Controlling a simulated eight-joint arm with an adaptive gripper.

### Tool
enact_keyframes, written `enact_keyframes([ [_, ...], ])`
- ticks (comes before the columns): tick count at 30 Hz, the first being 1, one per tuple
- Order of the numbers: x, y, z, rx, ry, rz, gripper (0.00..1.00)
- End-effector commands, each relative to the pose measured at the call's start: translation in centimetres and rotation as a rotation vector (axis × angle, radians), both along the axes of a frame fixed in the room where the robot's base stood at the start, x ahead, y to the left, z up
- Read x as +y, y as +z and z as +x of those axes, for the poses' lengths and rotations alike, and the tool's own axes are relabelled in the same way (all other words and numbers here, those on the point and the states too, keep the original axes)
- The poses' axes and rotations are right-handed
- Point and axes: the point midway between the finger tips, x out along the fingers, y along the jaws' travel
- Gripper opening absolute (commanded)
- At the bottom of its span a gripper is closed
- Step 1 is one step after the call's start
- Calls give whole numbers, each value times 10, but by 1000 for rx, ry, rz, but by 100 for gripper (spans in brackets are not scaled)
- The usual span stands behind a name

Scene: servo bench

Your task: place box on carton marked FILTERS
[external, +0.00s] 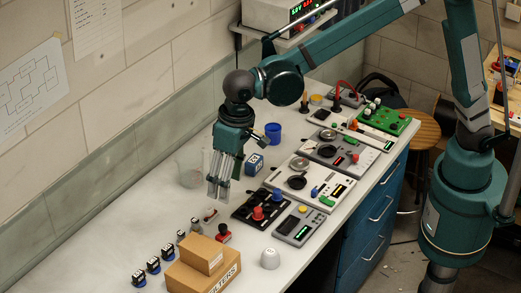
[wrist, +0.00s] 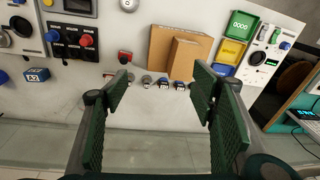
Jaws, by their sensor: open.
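A large brown carton (external: 222,284) with the lettering FILTERS partly visible on its side stands at the front of the bench. A smaller tan cardboard box (external: 203,253) rests on top of it. In the wrist view, the carton (wrist: 161,45) and the box (wrist: 184,58) show beyond the fingers, the box overlapping the carton. My gripper (external: 219,196) is open and empty, pointing down above the bench, behind the carton and apart from the box. Its two green-padded fingers (wrist: 160,88) stand wide apart in the wrist view.
A blue cube (external: 254,164) and a blue cup (external: 273,132) stand behind and right of my gripper, a clear beaker (external: 190,168) left of it. A red-button device (external: 223,233) and several small servos (external: 153,264) are near the carton. Instrument panels (external: 310,185) line the right side.

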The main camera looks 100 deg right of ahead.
Motion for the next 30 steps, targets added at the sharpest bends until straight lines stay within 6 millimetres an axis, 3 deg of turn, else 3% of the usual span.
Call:
enact_keyframes([
  [15, -32, 57, -90, -106, 128, -17, 57],
  [30, -58, 85, -181, -209, 251, -53, 57],
])
